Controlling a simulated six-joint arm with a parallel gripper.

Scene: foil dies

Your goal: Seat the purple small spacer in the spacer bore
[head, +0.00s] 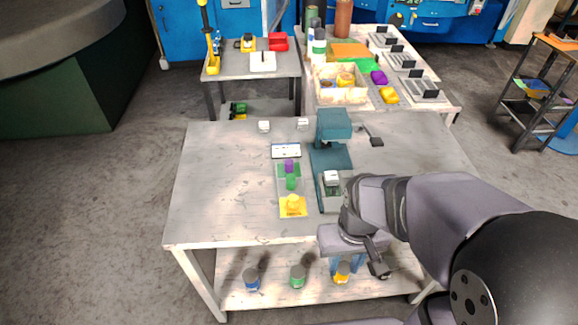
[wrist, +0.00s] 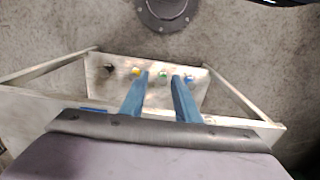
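A small purple piece (head: 289,165), probably the purple spacer, is at the far end of a narrow pale tray (head: 281,195) on the main table. A green piece (head: 291,183) is just in front of it, and a yellow piece (head: 293,203) sits on a yellow plate at the near end. I cannot make out the spacer bore. My gripper (head: 346,264) hangs by the table's front edge, well away from the purple piece. In the wrist view its two blue fingers (wrist: 162,76) are apart with nothing between them.
A teal press (head: 333,128) stands right of the tray. A white card (head: 286,151) lies behind the tray, and two small white blocks (head: 264,126) at the back. Coloured cans (head: 297,277) stand on the lower shelf. The table's left side is clear.

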